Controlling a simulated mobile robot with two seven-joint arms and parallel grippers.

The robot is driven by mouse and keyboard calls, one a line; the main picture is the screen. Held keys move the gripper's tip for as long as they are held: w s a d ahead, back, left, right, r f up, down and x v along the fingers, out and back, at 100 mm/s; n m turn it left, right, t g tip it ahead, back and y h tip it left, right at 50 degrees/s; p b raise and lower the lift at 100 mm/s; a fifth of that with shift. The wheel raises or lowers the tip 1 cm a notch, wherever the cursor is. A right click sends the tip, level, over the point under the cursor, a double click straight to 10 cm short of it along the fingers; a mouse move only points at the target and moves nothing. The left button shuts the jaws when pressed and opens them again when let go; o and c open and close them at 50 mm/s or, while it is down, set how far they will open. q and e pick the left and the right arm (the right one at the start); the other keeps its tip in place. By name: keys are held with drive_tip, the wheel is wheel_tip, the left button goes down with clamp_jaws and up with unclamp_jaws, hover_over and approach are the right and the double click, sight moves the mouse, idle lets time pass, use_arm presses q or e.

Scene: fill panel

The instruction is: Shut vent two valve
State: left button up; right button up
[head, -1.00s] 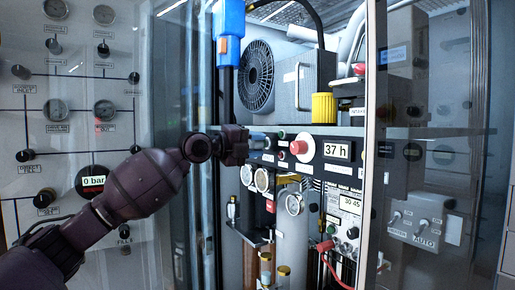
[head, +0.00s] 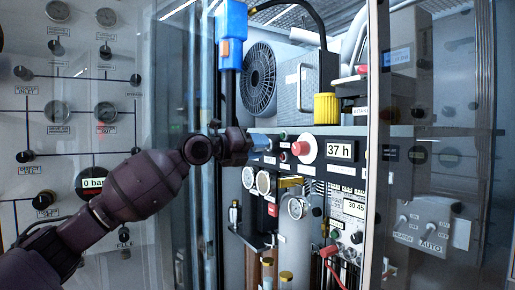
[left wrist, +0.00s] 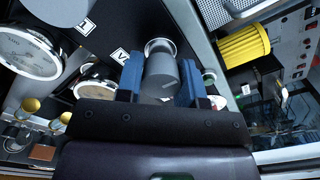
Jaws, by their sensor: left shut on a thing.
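My left gripper (head: 262,142) reaches the left end of the dark control strip (head: 375,172) inside the open cabinet. In the left wrist view its two blue fingers (left wrist: 161,82) are shut on a grey cylindrical knob (left wrist: 162,76), one finger on each side. A small white label beside the knob begins with "V"; the rest is hidden, so I cannot tell which vent valve it is. In the head view the gripper hides the knob. My right gripper is not in view.
Right of the gripper are a red button (head: 301,149) and a "37 h" display (head: 340,150). Round gauges (head: 263,183) sit below the strip. A blue-topped vertical part (head: 231,35) stands close above my gripper. A glass pane (head: 378,90) stands at right.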

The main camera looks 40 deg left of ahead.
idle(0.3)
use_arm(q)
drive_tip(key=o, duration=0.9)
drive_tip(key=shift+s, duration=0.1)
drive_tip(key=p+v, duration=0.2)
drive_tip(key=v, duration=0.8)
drive_tip(key=shift+s+a+f, duration=0.1)
drive_tip(key=shift+s+a, duration=0.05)
drive_tip(key=shift+s, duration=0.1)
idle(0.4)
